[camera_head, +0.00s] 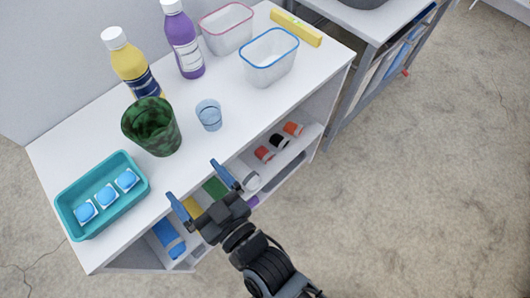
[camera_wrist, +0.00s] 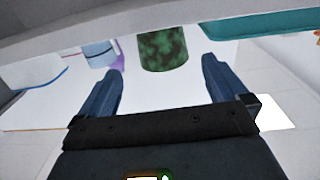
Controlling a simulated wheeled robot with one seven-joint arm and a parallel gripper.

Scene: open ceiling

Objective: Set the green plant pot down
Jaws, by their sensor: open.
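The green plant pot (camera_head: 152,127) is dark, mottled green and stands upright on the white table (camera_head: 190,165). My gripper (camera_head: 195,185) is open and empty at the table's front edge. Its two blue fingers point toward the pot, with a clear gap between them and the pot. In the wrist view my gripper (camera_wrist: 160,85) shows nothing between its fingers.
A teal tray (camera_head: 135,197) with blue-topped pieces stands left of the pot. A blue cup (camera_head: 209,115) is to its right. A yellow bottle (camera_head: 130,63), a purple bottle (camera_head: 184,45) and two clear bins (camera_head: 270,58) stand behind. A shelf below holds small items.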

